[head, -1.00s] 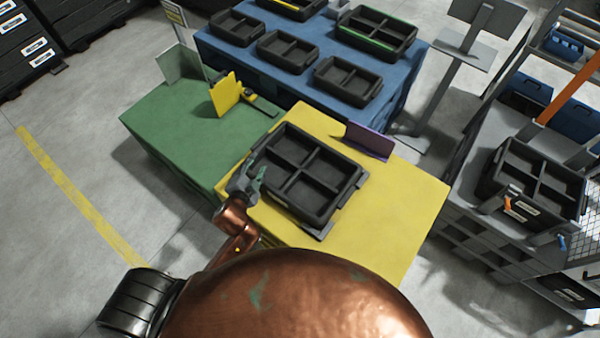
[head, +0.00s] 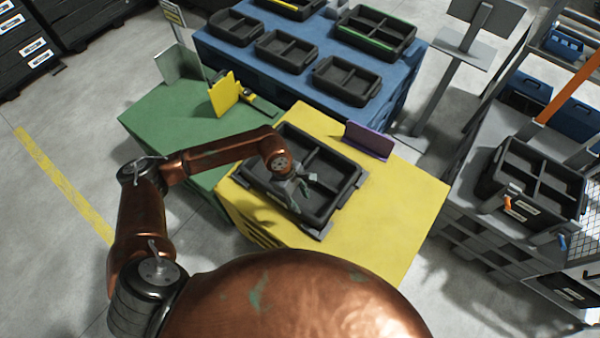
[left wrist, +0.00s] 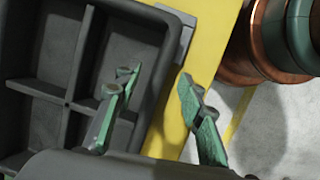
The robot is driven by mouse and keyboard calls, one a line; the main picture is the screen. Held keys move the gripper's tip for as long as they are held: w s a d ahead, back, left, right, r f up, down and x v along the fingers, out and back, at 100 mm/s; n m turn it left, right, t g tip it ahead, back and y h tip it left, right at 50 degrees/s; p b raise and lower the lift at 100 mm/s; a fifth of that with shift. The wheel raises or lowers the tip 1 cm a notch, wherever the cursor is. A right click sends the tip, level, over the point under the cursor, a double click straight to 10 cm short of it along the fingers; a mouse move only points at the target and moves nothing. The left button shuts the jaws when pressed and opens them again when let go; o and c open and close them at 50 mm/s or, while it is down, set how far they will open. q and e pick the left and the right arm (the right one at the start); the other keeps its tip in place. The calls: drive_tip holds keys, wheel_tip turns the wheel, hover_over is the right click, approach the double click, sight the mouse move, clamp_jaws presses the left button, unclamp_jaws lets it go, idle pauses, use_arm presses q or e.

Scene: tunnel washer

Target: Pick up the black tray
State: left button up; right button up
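The black tray (head: 335,163), a shallow box with divided compartments, lies on the yellow tabletop (head: 400,215). My left gripper (head: 302,190) is over the tray's near left part in the head view and hides some of its rim and compartments. In the left wrist view the two green fingers of the left gripper (left wrist: 160,108) stand apart with nothing clamped between them. One finger is over the inside of the tray (left wrist: 75,118); the other is beyond its wall, over the yellow surface. I cannot tell whether either finger touches the wall. My right gripper is not in view.
A purple upright plate (head: 369,141) stands behind the tray. A green table (head: 165,120) with a yellow bracket (head: 224,95) adjoins on the left. Several other black trays sit on the blue table (head: 290,85) behind. Another black tray (head: 537,172) is on the right rack.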

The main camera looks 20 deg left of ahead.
sight(282, 196)
use_arm(q)
drive_tip(key=a+y, duration=0.1)
drive_tip(key=a, duration=0.1)
drive_tip(key=w+a+y, duration=0.1)
drive_tip(key=a, duration=0.1)
drive_tip(key=w+a, duration=0.1)
drive_tip(key=a, duration=0.1)
drive_tip(key=shift+a+f+m+y, duration=0.15)
drive_tip(key=shift+a+m+y, duration=0.25)
drive_tip(key=shift+w+a+f, duration=0.1)
drive_tip(key=shift+a+f, duration=0.25)
drive_tip(key=shift+f, duration=0.2)
drive_tip(key=shift+w+a+f, duration=0.1)
drive_tip(key=shift+a+f, duration=0.2)
drive_tip(key=shift+f, duration=0.25)
drive_tip(key=f, duration=0.3)
drive_tip(key=f+b, duration=0.1)
drive_tip(key=f, duration=0.1)
drive_tip(key=shift+w+d+f, duration=0.15)
drive_tip(key=shift+d+f, duration=0.1)
drive_tip(key=shift+f, duration=0.05)
drive_tip(key=shift+c, duration=0.3)
drive_tip(key=shift+r, duration=0.1)
clamp_jaws()
